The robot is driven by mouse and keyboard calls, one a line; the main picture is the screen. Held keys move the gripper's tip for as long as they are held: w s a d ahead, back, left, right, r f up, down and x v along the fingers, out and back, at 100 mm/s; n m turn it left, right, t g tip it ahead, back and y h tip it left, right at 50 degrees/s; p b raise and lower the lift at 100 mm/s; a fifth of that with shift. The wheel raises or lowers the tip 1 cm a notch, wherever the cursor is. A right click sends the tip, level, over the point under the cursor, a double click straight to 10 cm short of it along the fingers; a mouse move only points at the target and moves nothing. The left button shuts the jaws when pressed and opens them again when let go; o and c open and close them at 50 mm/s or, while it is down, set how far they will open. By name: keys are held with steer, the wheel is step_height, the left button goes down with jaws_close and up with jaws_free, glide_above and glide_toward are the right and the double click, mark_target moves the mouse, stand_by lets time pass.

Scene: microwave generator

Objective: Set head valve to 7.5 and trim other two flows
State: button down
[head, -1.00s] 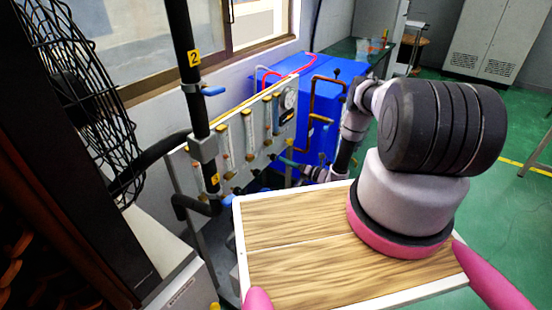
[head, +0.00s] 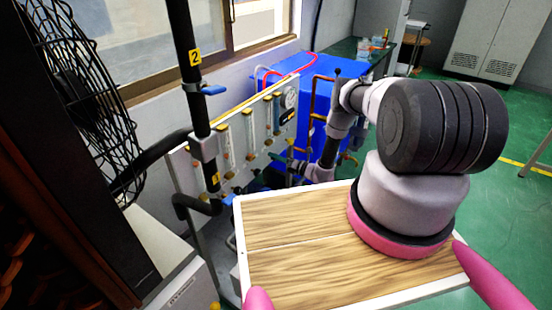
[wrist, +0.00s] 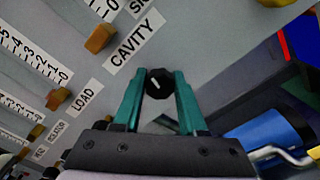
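The grey flow panel (head: 237,165) stands left of my arm in the head view, with upright flow meters (head: 249,133) on it. The wrist view shows scales with brass-coloured fittings (wrist: 100,39) and labels CAVITY (wrist: 134,41), LOAD (wrist: 85,98) and ISOLATOR. A black round knob (wrist: 159,83) with a white mark faces the wrist camera. My gripper (wrist: 159,80) has its two teal fingers apart, one on each side of the knob. Whether they touch it is unclear. The meter readings are too small to tell in the head view.
A blue cylinder (wrist: 262,135) and a metal handle lie right of my gripper in the wrist view. A black pipe with blue-handled valves (head: 212,90) stands before the panel. A blue cabinet (head: 306,78) with copper pipes is behind. Green floor is open at right.

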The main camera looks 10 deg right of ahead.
steer(key=shift+n, duration=0.4)
steer(key=shift+c, duration=2.3)
jaws_free()
steer(key=shift+d, duration=0.1)
steer(key=v, duration=1)
steer(key=shift+s+d, duration=0.2)
steer(key=shift+s, duration=0.1)
